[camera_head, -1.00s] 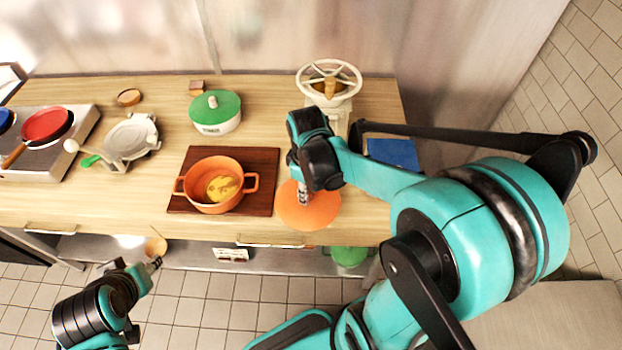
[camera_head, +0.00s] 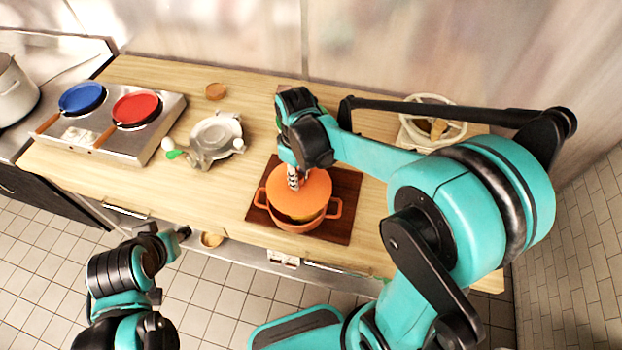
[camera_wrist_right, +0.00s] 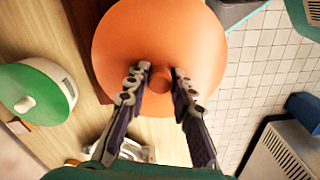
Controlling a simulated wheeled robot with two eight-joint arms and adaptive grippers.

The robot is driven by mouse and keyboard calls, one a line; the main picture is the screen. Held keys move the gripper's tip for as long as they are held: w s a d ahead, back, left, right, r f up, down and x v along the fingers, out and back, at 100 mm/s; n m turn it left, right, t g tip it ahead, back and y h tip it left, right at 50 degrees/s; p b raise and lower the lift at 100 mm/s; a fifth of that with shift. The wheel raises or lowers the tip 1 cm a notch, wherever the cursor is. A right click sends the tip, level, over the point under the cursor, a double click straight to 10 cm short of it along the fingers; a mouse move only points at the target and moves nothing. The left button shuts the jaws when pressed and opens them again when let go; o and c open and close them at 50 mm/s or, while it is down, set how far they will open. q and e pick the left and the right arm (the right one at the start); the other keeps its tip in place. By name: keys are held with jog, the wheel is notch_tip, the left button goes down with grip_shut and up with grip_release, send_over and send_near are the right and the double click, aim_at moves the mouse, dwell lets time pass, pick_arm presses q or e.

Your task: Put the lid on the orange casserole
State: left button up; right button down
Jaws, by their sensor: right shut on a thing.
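The orange casserole (camera_head: 286,224) stands on a dark red-brown board (camera_head: 347,188), its two side handles showing. My right gripper (camera_head: 294,182) is shut on the knob of the orange lid (camera_head: 316,186) and holds it over the casserole. The lid covers the back and middle of the opening; a gap with some yellow content shows at the front. I cannot tell whether lid and rim touch. The wrist view shows the lid (camera_wrist_right: 155,28) with its knob between the fingers (camera_wrist_right: 161,72). My left gripper (camera_head: 182,234) is low at the left, away from the counter, its jaws unclear.
A hob with a blue pan (camera_head: 82,97) and a red pan (camera_head: 136,108) stands at left. A grey metal appliance (camera_head: 214,138) is left of the board. A green-lidded pot (camera_wrist_right: 38,92) shows in the wrist view. A white wheeled device (camera_head: 432,122) stands behind my right arm.

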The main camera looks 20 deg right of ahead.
jog(key=shift+w+a, duration=0.4)
jog(key=shift+s+d+f+b, duration=0.1)
jog(key=shift+s+f+b, duration=0.1)
jog(key=shift+f+b, duration=0.25)
jog(key=shift+f, duration=0.3)
jog(key=shift+f+b, duration=2.05)
jog(key=shift+f, duration=0.35)
jog(key=shift+f, duration=0.1)
jog(key=c, duration=0.6)
grip_release()
